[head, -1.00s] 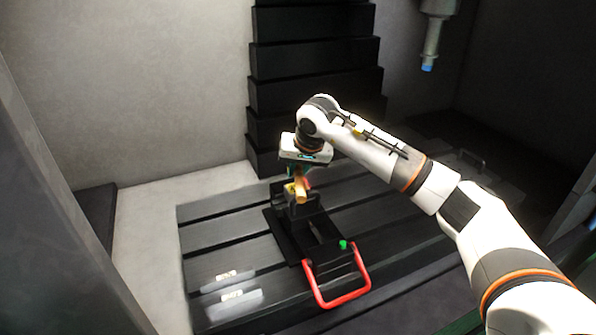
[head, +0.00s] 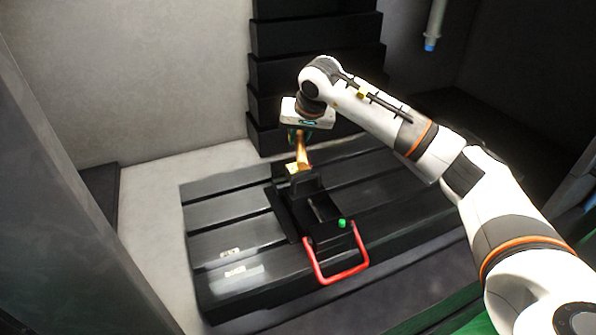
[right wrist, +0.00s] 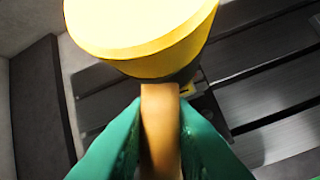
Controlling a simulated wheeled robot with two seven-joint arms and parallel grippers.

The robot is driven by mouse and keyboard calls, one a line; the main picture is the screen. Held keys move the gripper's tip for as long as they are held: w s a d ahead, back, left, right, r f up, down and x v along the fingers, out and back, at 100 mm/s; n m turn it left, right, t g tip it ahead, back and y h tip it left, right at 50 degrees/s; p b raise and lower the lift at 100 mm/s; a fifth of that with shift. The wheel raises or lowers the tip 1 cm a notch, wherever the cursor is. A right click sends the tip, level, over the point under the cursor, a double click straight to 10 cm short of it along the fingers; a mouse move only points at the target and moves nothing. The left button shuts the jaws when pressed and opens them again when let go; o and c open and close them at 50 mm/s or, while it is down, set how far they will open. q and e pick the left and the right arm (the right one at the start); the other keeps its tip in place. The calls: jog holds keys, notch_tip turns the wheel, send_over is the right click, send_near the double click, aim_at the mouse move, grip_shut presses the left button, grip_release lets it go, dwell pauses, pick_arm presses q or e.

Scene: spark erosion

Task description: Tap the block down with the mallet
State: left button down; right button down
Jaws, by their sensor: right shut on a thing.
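My right gripper (head: 297,137) is shut on the mallet and holds it above the black vise (head: 288,222). In the right wrist view its green fingers (right wrist: 160,140) clasp the mallet's wooden handle, below the large yellow mallet head (right wrist: 140,30). My left gripper is not in view.
The vise has a red handle (head: 340,278) and a green knob (head: 342,223) at its front. It stands on a dark slotted table (head: 225,212). Black stepped covers (head: 315,35) rise behind. A grey spindle (head: 435,25) with a blue tip hangs at upper right.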

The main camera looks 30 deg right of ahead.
jog(key=b, duration=0.7)
send_near(294, 173)
jog(key=x, duration=0.5)
jog(key=shift+s+f, duration=0.15)
jog(key=shift+f, duration=0.15)
jog(key=shift+r+p, duration=0.55)
notch_tip(294, 173, up, 5)
jog(key=p, duration=0.2)
jog(key=shift+f+p, duration=0.2)
jog(key=shift+p, duration=0.15)
